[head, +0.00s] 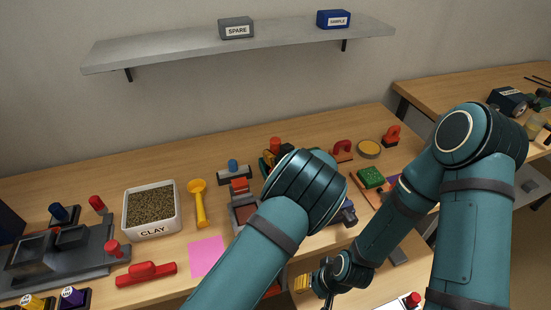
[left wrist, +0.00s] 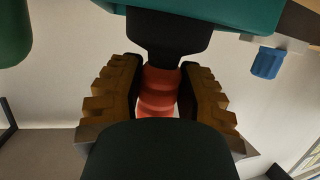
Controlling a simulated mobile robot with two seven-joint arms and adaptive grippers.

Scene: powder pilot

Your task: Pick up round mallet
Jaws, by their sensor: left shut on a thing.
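My left gripper (head: 271,157) is beyond my left forearm, near the back of the table and largely hidden by my own wrist. In the left wrist view, its two brown, stepped fingers (left wrist: 160,98) are closed on a red ribbed piece (left wrist: 159,92), which I take to be the round mallet's grip. Dark parts above and below cover the rest of it. An orange-red end (head: 275,143) shows at this gripper in the head view. My right gripper (head: 303,284) is low at the table's front, with yellow fingers; its opening is unclear.
Red-handled tools (head: 342,151) and a green block (head: 370,177) are at the right. A shelf (head: 180,50) hangs above.

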